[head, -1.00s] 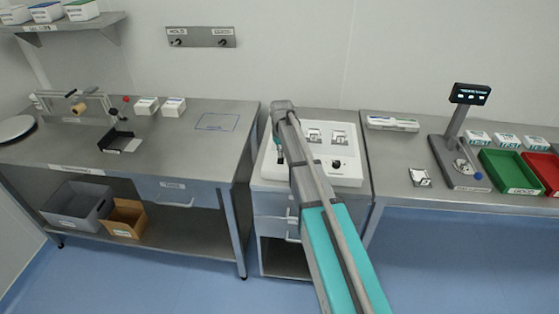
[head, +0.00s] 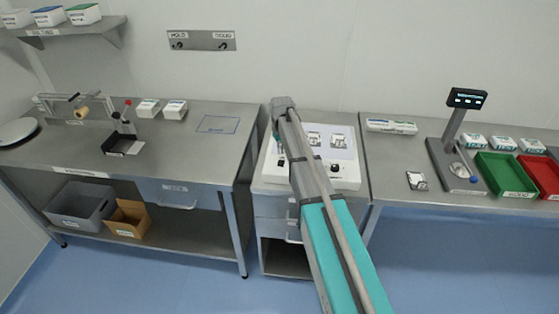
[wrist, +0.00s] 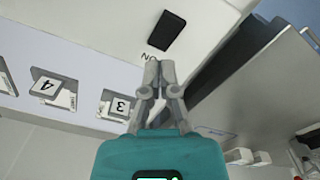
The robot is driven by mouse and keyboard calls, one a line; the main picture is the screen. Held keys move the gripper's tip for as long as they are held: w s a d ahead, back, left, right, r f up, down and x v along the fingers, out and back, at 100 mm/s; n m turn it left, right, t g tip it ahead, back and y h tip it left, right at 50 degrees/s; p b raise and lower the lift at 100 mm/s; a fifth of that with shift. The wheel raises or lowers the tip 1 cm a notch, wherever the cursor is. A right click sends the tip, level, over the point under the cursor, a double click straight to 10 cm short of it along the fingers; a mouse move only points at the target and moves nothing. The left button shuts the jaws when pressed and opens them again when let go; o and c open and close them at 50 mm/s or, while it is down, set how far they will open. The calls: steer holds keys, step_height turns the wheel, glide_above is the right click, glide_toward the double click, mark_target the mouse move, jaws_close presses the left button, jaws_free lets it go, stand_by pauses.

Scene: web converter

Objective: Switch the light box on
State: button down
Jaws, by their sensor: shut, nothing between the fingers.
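My gripper (wrist: 158,66) is shut and empty. Its fingertips show just below the switch and the label; I cannot tell their height above the box. In the head view my gripper (head: 278,138) is over the box's left side, partly hidden by my arm. I cannot tell if the switch is pressed.
Cards numbered 3 (wrist: 119,106) and 4 (wrist: 45,87) lie on the box. A black knob (head: 334,168) is at its front right. Steel benches flank it: the left bench (head: 205,150) has clear room, the right holds a display stand (head: 455,130) and trays.

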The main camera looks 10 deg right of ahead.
mark_target(281, 161)
steer(key=shift+r+p, duration=1.4)
steer(key=shift+r, duration=0.2)
steer(key=s+f+m+b, duration=0.2)
steer(key=s, duration=2.7)
steer(key=shift+s+a, duration=0.15)
steer(key=shift+a, duration=0.1)
